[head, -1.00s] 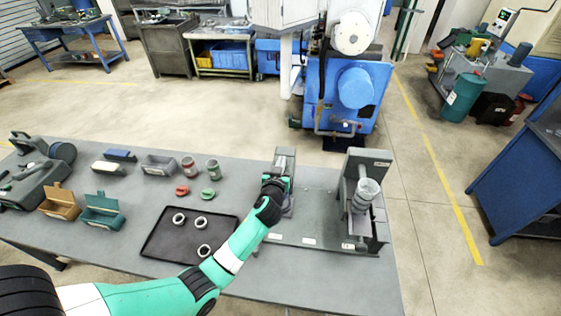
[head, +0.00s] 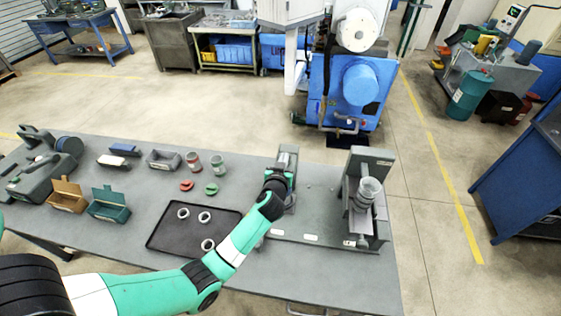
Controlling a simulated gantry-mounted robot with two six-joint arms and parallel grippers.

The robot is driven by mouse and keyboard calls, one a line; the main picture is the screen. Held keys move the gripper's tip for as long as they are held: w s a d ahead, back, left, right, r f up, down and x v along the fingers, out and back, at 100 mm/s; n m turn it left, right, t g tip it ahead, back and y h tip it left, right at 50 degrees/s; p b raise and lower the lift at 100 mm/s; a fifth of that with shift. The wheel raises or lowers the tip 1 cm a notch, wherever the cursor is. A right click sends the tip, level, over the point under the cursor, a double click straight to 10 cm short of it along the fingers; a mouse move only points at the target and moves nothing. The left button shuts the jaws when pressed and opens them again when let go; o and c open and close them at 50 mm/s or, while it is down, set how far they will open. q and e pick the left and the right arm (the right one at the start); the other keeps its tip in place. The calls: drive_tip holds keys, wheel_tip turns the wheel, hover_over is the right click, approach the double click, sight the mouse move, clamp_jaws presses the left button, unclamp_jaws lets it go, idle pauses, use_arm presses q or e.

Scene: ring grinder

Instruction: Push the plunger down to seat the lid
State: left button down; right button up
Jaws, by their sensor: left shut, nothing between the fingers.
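A grey upright press fixture (head: 288,150) stands at the left end of a grey base plate on the table. My left arm reaches to it from the lower left. My left gripper (head: 286,181) is shut and empty, at the front of this fixture. The wrist covers most of the gripper, and I cannot tell whether the fingers touch the plunger. The plunger and any lid under it are hidden. My right gripper is not in view.
A black tray (head: 165,238) with several pale rings lies to the left.

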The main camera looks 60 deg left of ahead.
use_arm(q)
wheel_tip(320, 180, up, 3)
drive_tip(key=shift+r+p, duration=0.2)
drive_tip(key=shift+p, duration=0.45)
drive_tip(key=v, duration=0.9)
drive_tip(key=shift+s+d, duration=0.15)
drive_tip(key=shift+d, duration=0.2)
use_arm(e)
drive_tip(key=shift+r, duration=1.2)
